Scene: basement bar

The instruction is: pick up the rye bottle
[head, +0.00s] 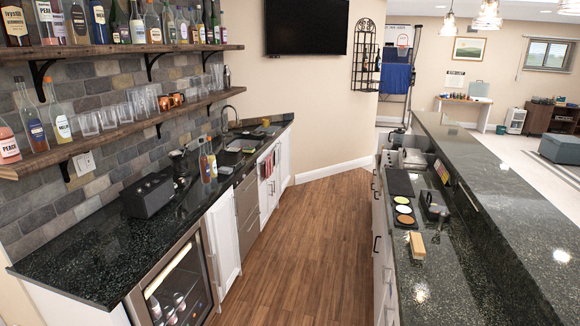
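No bottle in the head view carries a label that I can read as rye. Two bottles stand close together on the left counter (85,250) near the sink: an amber one (204,166) and a darker-topped one (212,165) beside it. Many more bottles (80,22) line the upper wall shelf (110,50). The lower shelf (120,132) holds a few bottles at its left end, including a dark blue-labelled one (30,118). Neither of my grippers is in view.
A black box-shaped appliance (148,196) sits on the left counter. Glasses (137,104) and copper mugs (172,101) stand on the lower shelf. A dark bar counter (490,200) runs along the right. The wooden floor (305,240) between the counters is clear.

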